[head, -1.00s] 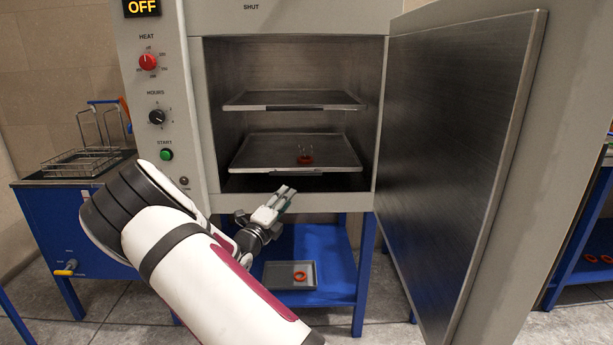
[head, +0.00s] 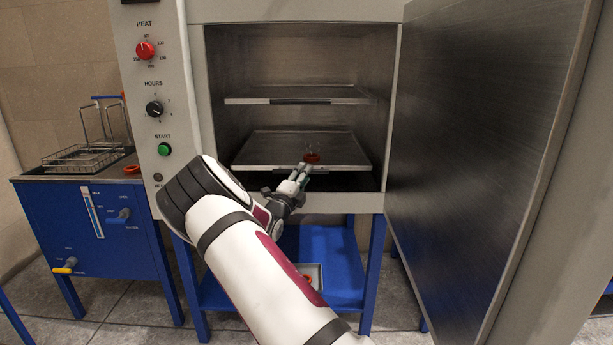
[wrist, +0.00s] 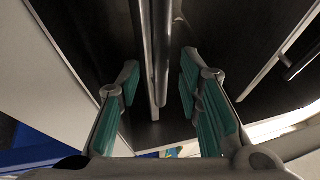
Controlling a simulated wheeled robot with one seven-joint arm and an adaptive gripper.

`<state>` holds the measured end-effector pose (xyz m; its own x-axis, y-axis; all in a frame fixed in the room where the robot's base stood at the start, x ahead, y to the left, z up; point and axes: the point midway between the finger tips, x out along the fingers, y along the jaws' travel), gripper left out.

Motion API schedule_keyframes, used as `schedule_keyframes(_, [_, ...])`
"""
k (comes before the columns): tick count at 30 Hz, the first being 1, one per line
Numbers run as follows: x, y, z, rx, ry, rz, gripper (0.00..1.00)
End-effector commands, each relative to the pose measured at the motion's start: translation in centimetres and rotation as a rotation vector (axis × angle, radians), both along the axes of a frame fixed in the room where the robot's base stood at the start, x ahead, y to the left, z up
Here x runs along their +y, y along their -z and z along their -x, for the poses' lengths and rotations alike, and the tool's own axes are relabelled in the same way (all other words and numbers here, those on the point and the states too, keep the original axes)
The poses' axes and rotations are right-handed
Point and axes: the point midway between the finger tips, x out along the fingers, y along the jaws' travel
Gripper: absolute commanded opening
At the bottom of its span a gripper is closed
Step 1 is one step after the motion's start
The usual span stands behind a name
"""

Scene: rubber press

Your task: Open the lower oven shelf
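The lower oven shelf (head: 265,150) is a flat metal tray inside the open oven, with a red ring (head: 312,158) on it. Its front edge is level with my gripper (head: 304,172). In the wrist view my gripper (wrist: 158,75) has its two green-padded fingers spread. A long metal edge (wrist: 162,50), apparently the shelf front, runs between them. I see gaps on both sides of it, so the fingers do not look clamped. In the head view the fingers partly hide the shelf's front edge.
The upper shelf (head: 250,93) is above, inside the oven. The oven door (head: 470,140) stands wide open at right. The control panel (head: 155,110) is at left. A blue under-shelf (head: 335,265) holds a tray (head: 316,272), partly behind my arm.

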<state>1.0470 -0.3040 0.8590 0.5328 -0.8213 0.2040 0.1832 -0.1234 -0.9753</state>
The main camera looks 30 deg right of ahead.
Motion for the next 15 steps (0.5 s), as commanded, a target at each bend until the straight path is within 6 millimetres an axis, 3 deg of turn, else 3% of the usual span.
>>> schedule_keyframes(6, [-1.9,-0.4,-1.2,0.000,0.000,0.000,0.33])
schedule_keyframes(15, [-2.2,-0.6,-1.5,-0.001,-0.001,0.000,0.33])
